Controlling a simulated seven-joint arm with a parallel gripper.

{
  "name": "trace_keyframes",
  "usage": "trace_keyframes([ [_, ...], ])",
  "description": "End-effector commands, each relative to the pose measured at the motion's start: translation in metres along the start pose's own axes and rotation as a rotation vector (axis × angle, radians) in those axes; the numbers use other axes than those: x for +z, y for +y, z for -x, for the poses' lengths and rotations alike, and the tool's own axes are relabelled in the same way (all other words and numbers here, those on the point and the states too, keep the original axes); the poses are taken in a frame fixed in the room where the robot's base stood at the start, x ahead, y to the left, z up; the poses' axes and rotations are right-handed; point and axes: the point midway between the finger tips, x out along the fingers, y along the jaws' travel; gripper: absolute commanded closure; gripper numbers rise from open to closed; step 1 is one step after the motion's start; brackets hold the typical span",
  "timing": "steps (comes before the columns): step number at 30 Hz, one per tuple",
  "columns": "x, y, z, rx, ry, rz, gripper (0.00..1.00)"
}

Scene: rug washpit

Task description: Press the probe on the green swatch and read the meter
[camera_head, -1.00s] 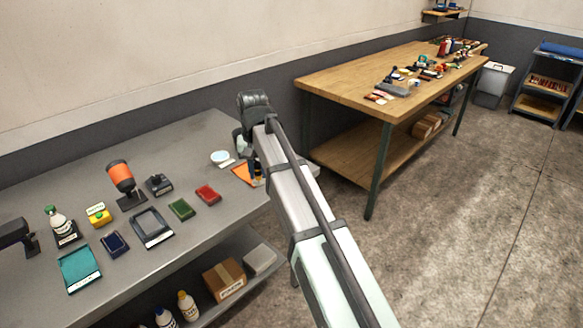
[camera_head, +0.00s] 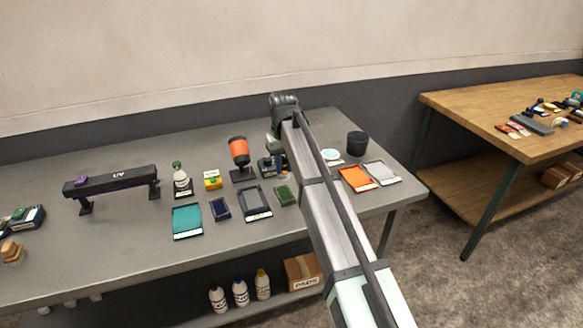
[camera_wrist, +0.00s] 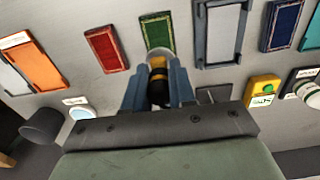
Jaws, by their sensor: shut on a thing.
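The green swatch (camera_head: 286,195) lies flat on the grey bench, just left of my forearm. It also shows in the wrist view (camera_wrist: 157,35), at the top middle. My gripper (camera_wrist: 158,78) is shut on a black and yellow probe (camera_wrist: 158,72) between its blue fingers. The probe's pale round end overlaps the swatch's near edge in the wrist view; I cannot tell whether it touches. A small dark device (camera_head: 265,166) stands behind the swatch, perhaps the meter; no reading is legible. My arm hides much of the gripper in the head view.
A red swatch (camera_wrist: 106,48) lies beside the green one, with a dark frame (camera_head: 255,201) on the other side. A black cup (camera_head: 357,143) is right of my arm.

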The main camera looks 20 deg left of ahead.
Motion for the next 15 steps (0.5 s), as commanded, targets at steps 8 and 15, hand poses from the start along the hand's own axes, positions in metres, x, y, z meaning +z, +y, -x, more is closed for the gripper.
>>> trace_keyframes([
  [8, 0.001, 0.001, -0.012, 0.0, -0.001, 0.002, 1.0],
  [15, 0.001, 0.001, -0.032, 0.0, -0.001, 0.001, 1.0],
])
